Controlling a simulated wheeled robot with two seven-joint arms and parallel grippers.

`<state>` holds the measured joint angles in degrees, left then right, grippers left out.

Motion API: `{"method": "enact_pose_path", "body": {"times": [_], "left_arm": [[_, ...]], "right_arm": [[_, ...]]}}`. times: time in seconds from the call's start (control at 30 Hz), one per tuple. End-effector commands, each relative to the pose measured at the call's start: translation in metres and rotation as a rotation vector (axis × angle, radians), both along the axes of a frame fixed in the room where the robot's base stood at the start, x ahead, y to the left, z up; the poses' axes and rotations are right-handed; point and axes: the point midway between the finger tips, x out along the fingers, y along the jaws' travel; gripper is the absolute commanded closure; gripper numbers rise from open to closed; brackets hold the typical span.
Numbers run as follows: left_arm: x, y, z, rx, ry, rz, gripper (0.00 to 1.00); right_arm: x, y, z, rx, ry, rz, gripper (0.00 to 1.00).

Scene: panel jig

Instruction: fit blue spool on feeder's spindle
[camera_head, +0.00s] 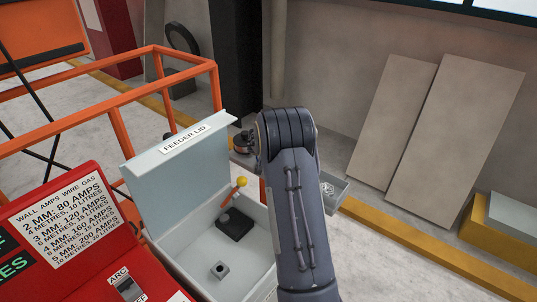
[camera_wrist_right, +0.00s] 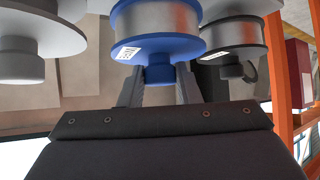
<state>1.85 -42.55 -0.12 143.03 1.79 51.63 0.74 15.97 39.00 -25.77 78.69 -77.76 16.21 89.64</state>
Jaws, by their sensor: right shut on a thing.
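The blue spool (camera_wrist_right: 158,45), with silver wire and a white label, is in the right wrist view. My right gripper (camera_wrist_right: 157,88) is shut on its blue hub, one finger on each side. In the head view my right forearm hides the gripper and the blue spool. The feeder (camera_head: 245,268) is an open grey box with its lid (camera_head: 178,170) raised. I cannot tell surely which part is the spindle. My left gripper is out of view.
A grey spool (camera_wrist_right: 40,35) and a black spool (camera_wrist_right: 232,38) flank the blue one in the right wrist view. A grey tray (camera_head: 338,194) is right of my forearm. A red welder panel (camera_head: 70,235) and orange rails (camera_head: 130,95) are on the left.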

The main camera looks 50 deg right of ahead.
Motion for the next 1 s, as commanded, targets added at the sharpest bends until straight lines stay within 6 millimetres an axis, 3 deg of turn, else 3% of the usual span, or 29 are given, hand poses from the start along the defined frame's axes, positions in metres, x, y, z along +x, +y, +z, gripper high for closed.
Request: {"method": "enact_pose_path", "body": {"times": [1.0], "left_arm": [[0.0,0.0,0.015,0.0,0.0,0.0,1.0]], "right_arm": [[0.001,0.0,0.038,-0.001,-0.004,0.0,1.0]]}}
